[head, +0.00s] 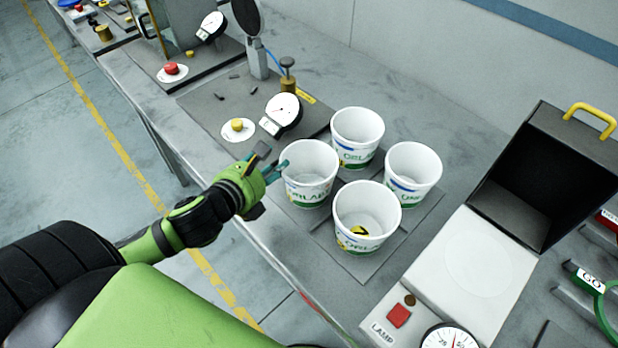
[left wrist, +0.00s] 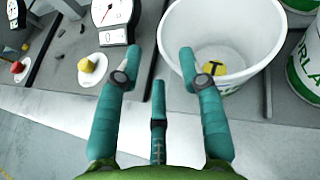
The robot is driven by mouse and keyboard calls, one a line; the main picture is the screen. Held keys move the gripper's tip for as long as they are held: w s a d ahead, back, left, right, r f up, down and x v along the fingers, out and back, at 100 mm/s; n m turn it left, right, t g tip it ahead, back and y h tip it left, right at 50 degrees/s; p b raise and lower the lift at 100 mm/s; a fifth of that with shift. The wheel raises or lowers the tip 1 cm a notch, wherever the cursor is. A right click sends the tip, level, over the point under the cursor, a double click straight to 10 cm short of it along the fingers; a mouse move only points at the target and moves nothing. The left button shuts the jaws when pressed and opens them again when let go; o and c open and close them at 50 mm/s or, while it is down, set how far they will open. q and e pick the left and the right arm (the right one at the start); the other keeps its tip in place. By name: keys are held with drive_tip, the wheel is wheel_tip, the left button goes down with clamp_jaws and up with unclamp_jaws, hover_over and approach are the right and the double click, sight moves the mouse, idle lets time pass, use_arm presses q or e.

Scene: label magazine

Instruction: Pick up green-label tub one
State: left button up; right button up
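Several white tubs with green lettering stand upright in a cluster; I cannot tell which is tub one. The left tub (head: 309,175) is nearest my left gripper (head: 271,166), which is at its left side near the rim. The front tub (head: 367,218) has a yellow and black mark inside. The back tub (head: 357,138) and right tub (head: 412,176) stand behind. In the left wrist view my gripper (left wrist: 159,53) has its teal fingers spread and nothing between them. The right finger overlaps the wall of a tub (left wrist: 245,75); contact is unclear. My right gripper is out of view.
The tubs stand on a dark mat (head: 352,265) on a grey bench. A dial gauge (head: 283,113) and a yellow button (head: 237,125) lie behind my left gripper. An open dark-lidded box (head: 470,262) stands to the right. The bench's front edge is close to my left arm.

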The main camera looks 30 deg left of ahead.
sight(282, 156)
use_arm(q)
drive_tip(key=p+x, duration=0.1)
drive_tip(key=x, duration=0.4)
drive_tip(key=shift+f, duration=0.2)
drive_tip(key=shift+s, duration=0.1)
